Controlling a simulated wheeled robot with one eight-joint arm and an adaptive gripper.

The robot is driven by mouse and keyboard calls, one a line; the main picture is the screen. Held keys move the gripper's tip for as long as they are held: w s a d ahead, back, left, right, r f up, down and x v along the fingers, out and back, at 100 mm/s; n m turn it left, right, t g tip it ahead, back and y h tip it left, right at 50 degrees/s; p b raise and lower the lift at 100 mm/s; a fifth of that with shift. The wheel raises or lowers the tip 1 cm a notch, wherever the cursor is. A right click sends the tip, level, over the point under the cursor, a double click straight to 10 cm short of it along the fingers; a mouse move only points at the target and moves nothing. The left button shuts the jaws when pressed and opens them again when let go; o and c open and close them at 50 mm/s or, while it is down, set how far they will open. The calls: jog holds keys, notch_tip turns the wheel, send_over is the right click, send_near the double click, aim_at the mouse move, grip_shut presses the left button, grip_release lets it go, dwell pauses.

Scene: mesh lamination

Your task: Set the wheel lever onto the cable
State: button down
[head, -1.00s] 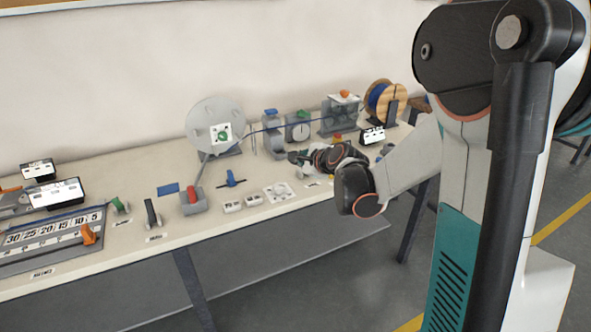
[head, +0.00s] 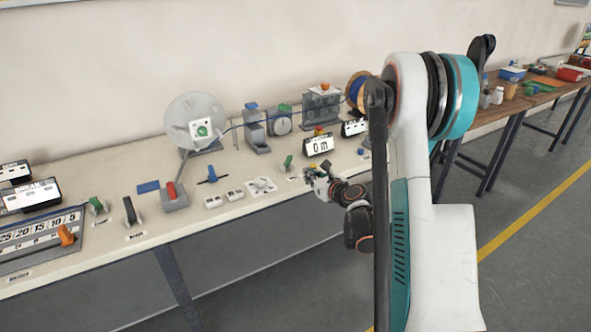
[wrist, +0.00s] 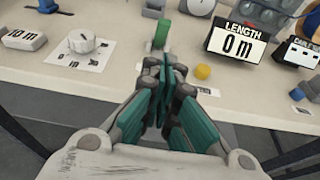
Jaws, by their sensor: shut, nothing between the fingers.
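The blue cable (head: 236,125) runs from the spool at the back right, past several grey stations, to the grey disc reel (head: 196,121). A dial station (head: 282,123) with a green part on top stands along it. A small green lever (head: 288,162) stands upright near the table's front edge; it also shows in the wrist view (wrist: 161,33). No readable label tells which is the wheel lever. My gripper (head: 314,173) is shut and empty at the front edge, just right of the green lever. In the wrist view its fingertips (wrist: 166,72) point towards that lever, apart from it.
A LENGTH display (head: 319,145) reading 0 m stands behind my gripper, with a yellow knob (wrist: 203,72) in front. A white round knob (wrist: 82,40) lies left of the green lever. The floor in front is clear.

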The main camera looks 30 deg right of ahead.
jog(key=shift+w, duration=0.1)
jog(key=b, duration=0.3)
send_near(288, 165)
jog(key=x, duration=0.4)
jog(key=shift+r, duration=0.15)
jog(key=shift+w, duration=0.1)
jog(key=shift+r, duration=0.15)
jog(key=shift+g, duration=0.3)
jog(key=shift+r+p, duration=0.15)
jog(key=shift+p, duration=0.25)
jog(key=shift+g, duration=0.3)
